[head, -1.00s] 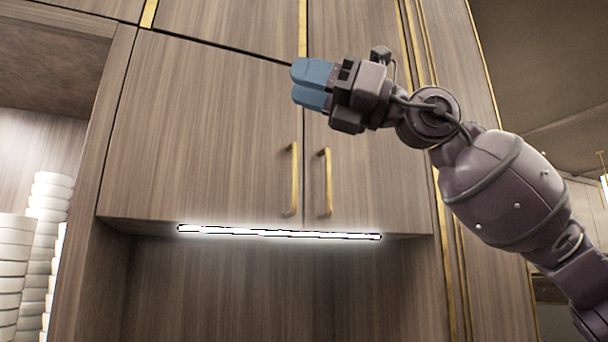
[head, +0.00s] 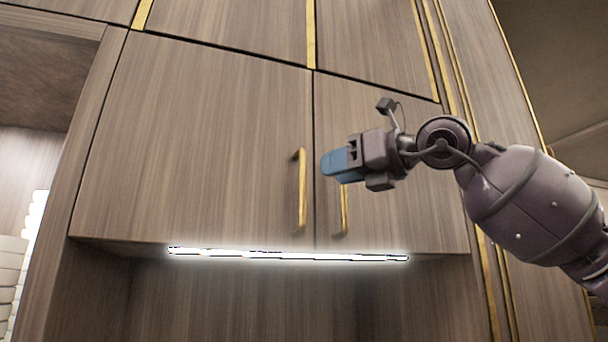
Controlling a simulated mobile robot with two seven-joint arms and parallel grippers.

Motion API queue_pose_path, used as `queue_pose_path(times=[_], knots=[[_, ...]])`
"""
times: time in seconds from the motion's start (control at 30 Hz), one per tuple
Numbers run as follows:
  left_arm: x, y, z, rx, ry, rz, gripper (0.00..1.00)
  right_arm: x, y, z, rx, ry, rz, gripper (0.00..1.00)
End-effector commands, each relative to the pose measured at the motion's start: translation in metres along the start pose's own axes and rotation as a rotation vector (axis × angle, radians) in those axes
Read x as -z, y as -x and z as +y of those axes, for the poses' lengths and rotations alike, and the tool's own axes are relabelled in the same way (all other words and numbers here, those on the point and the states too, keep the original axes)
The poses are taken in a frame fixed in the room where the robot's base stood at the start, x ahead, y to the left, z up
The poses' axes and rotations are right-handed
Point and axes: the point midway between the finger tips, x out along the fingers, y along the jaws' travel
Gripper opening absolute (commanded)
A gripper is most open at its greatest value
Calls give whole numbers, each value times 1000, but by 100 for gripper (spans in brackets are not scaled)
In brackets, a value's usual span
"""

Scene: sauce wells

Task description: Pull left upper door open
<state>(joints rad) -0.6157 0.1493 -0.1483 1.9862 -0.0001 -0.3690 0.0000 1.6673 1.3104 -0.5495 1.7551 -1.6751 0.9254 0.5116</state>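The left upper door (head: 200,150) is a wood-grain cabinet door with a vertical gold handle (head: 302,190) near its lower right edge. It is shut. The right upper door (head: 400,140) beside it is also shut, and its gold handle (head: 344,210) is partly hidden behind my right gripper. My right gripper (head: 327,165) has blue fingers and points left, just right of the left door's handle in the picture. It looks apart from that handle. Its fingers overlap in this view, so the gap between them cannot be judged. My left gripper is not in view.
A bright light strip (head: 290,255) runs under the cabinet, above an open recess. Stacked white dishes (head: 12,275) stand in a niche at the left. More panels with gold trim (head: 311,35) lie above. A tall panel stands at the right.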

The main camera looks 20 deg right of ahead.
Motion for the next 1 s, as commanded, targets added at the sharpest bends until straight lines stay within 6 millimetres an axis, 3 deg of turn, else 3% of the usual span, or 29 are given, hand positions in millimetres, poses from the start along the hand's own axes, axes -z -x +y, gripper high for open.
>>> queue_pose_path(times=[0.2,0.4,0.6,0.87,1.0], knots=[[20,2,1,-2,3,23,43,-3,-38,2,-4,0,-1,38],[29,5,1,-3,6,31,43,-2,-64,1,-3,0,-1,38],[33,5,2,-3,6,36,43,-1,-75,1,-3,1,-2,38],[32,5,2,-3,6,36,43,0,-76,1,-2,1,-1,38],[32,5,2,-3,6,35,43,0,-76,1,-2,1,-1,21]])
